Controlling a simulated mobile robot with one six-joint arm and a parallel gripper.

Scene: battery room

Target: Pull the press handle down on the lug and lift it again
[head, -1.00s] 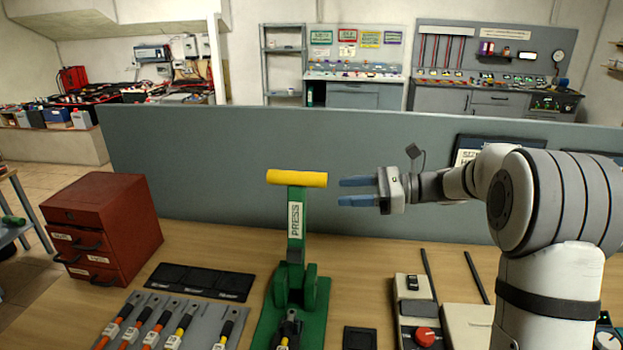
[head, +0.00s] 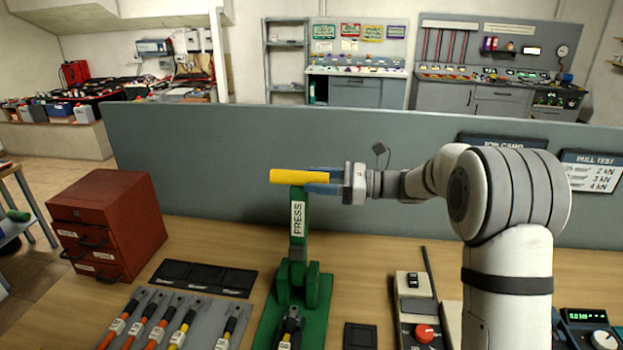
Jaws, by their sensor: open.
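The green press (head: 297,270) stands on the wooden bench in the head view, its lever upright with a "PRESS" label. Its yellow handle (head: 288,177) lies crosswise at the top of the lever. My gripper (head: 313,180) is open, its blue fingers reaching from the right to the right end of the handle, one finger above and one below it. Whether they touch it cannot be told. A cable end with its lug (head: 289,323) sits at the base of the press, low in the picture; the lug is partly hidden.
A grey rack (head: 204,318) with several cables lies left of the press, behind it a black tray (head: 203,278) and a red drawer cabinet (head: 108,225). A tester with a red knob (head: 424,333) stands right. A grey partition (head: 220,160) runs behind the bench.

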